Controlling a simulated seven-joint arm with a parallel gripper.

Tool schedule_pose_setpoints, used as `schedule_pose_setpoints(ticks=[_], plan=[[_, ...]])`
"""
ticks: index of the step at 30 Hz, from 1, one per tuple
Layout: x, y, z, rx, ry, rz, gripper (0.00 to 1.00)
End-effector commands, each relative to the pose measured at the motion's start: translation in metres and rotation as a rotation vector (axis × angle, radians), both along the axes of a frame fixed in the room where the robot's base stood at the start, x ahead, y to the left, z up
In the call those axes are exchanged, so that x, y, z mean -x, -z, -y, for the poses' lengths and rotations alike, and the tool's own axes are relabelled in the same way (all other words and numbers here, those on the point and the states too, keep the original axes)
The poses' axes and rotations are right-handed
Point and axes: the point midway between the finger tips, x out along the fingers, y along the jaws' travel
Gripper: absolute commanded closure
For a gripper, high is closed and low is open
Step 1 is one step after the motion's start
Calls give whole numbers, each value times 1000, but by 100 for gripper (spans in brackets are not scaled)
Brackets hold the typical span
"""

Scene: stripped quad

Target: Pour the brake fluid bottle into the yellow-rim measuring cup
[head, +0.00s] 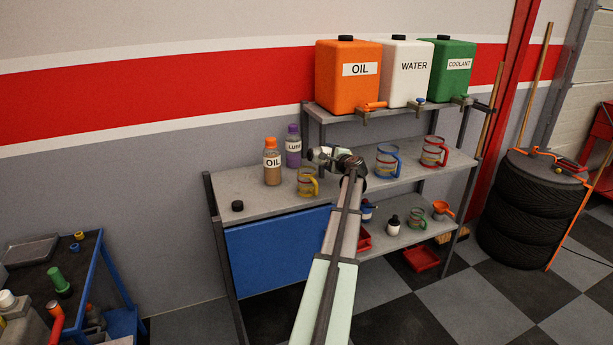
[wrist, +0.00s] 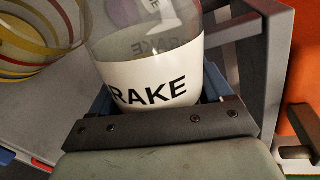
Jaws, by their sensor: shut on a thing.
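The brake fluid bottle (wrist: 150,85) is clear with a white BRAKE label, and it fills the middle of the wrist view. My gripper (wrist: 155,98) is shut on it, with blue finger parts on both sides. In the head view my gripper (head: 335,157) is above the bench, and I cannot clearly make out the bottle there. The yellow-rim measuring cup (head: 307,183) stands on the bench just below and left of my gripper. It also shows at the upper left of the wrist view (wrist: 38,65), apart from the bottle. The bottle's mouth and fluid level are not clear.
An orange-capped OIL bottle (head: 272,168) and a purple LUBE bottle (head: 293,150) stand left of the cup. A black cap (head: 237,206) lies on the bench. Blue-rim (head: 386,164) and red-rim cups (head: 431,153) stand to the right. Large tanks (head: 347,90) sit on the upper shelf.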

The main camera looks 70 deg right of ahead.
Motion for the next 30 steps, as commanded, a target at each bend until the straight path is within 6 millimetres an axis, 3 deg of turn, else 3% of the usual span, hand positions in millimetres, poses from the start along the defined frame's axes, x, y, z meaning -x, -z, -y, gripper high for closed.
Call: schedule_pose_setpoints(ticks=[30], plan=[[0,-4,0,21,1,-21,76]])
